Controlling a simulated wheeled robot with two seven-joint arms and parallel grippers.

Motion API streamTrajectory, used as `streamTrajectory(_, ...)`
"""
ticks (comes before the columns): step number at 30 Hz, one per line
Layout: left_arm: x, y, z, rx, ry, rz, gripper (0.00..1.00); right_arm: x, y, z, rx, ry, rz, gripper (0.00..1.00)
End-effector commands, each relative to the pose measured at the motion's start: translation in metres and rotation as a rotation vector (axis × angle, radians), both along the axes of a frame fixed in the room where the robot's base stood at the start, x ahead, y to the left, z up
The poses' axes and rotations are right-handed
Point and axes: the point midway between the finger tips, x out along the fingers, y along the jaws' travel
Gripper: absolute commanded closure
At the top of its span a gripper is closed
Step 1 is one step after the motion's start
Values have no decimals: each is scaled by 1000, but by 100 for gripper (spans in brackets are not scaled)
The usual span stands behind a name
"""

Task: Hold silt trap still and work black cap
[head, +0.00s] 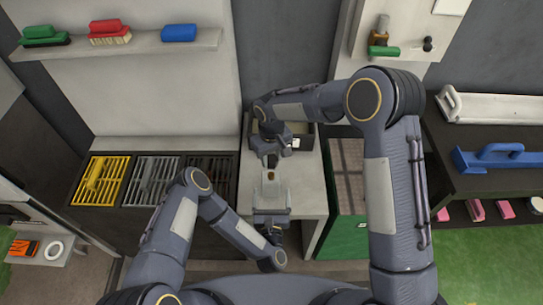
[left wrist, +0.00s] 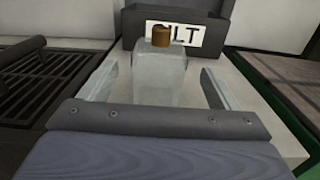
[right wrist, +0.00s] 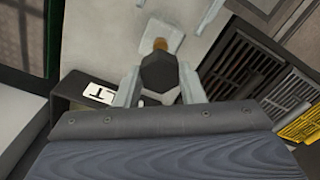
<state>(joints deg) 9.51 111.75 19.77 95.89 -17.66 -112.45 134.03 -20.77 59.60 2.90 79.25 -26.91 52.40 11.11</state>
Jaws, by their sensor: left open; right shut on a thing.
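The silt trap is a pale, clear block-like body with a brown neck on top. It stands upright on the light worktop, and in the left wrist view the trap (left wrist: 160,78) sits between and ahead of my left fingers. My left gripper (left wrist: 160,88) is open, with a gap on each side of the trap; in the head view it (head: 271,190) is just below the trap. My right gripper (right wrist: 160,80) is shut on the black cap (right wrist: 158,73). The left wrist view shows the brown neck bare, with the cap apart from it.
A dark bin (left wrist: 215,22) with a white label, partly covered by the neck, stands behind the trap. Yellow (head: 100,180) and dark grates lie to the left. A green-edged cabinet (head: 345,230) stands to the right. My two arms are close together over the worktop.

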Motion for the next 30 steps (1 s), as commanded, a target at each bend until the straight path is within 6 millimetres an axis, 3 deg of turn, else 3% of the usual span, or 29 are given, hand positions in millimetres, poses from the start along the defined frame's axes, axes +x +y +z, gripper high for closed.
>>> streamTrajectory(9,49,1,0,2,-2,1,16,0,0,0,0,0,0,86)
streamTrajectory(15,72,0,0,3,-1,0,16,0,0,0,0,0,0,86)
streamTrajectory(30,84,1,0,2,2,0,16,0,0,0,0,0,0,86)
